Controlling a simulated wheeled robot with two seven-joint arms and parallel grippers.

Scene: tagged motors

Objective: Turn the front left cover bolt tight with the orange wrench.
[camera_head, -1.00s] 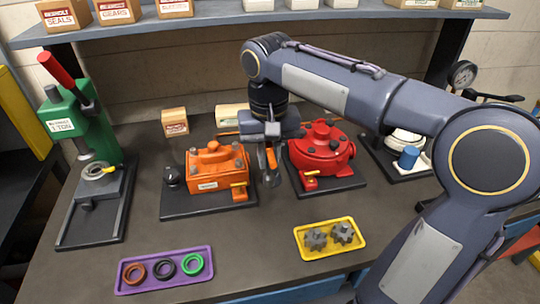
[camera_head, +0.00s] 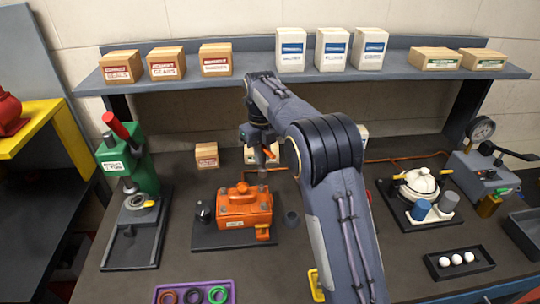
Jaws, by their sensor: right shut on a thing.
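My right gripper (camera_head: 262,148) is shut on the orange wrench (camera_head: 270,153), held above the bench behind and slightly right of the orange motor. Only a small part of the wrench shows, and it is apart from the motor. The orange motor (camera_head: 245,222) sits on a dark base plate (camera_head: 208,238), with a ribbed handle on its cover and grey bolts at the cover corners. The front left cover bolt (camera_head: 224,210) is small here, and how tight it is cannot be told. My left gripper is not in view.
My right arm hides most of the red motor's place. A green press (camera_head: 140,170) stands left, a purple tray (camera_head: 195,290) of rings in front, a white-topped unit (camera_head: 420,182) right. Boxes line the shelf (camera_head: 395,71).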

